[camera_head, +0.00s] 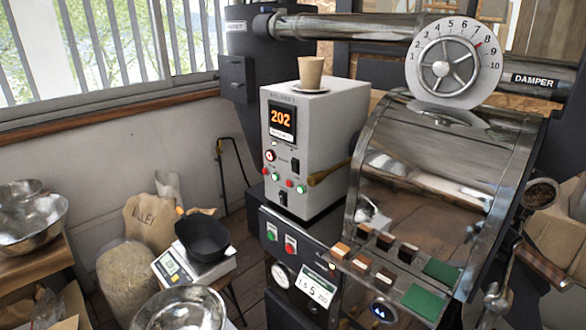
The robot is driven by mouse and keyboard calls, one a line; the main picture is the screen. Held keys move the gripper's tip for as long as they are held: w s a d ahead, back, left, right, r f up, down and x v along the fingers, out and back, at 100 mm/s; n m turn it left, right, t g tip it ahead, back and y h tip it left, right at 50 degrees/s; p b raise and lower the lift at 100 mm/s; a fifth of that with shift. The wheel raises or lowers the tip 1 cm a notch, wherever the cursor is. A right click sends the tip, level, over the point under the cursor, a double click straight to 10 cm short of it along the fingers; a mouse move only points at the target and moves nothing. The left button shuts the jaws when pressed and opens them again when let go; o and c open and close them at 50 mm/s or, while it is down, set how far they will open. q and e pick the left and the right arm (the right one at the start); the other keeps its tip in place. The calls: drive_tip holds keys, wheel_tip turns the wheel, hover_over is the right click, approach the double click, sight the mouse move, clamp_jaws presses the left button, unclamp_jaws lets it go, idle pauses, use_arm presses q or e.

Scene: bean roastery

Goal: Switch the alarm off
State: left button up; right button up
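A pale control box (308,135) stands left of the roasting drum, with a lit orange display (281,118) reading 202. Below the display is a round red button with a pale ring (270,155). A dark switch (295,165) sits to its right. A row of small red and green lights or buttons (275,177) runs beneath, with a black switch (283,199) at the bottom. I cannot tell which control belongs to the alarm; the small labels are unreadable. Neither of my grippers is in view.
A cup (310,72) on a saucer stands on top of the box. A brown handle (328,174) juts out beside its right side. The lower panel (297,267) has green and red buttons and a gauge. A scale (174,268) and metal bowls are at left.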

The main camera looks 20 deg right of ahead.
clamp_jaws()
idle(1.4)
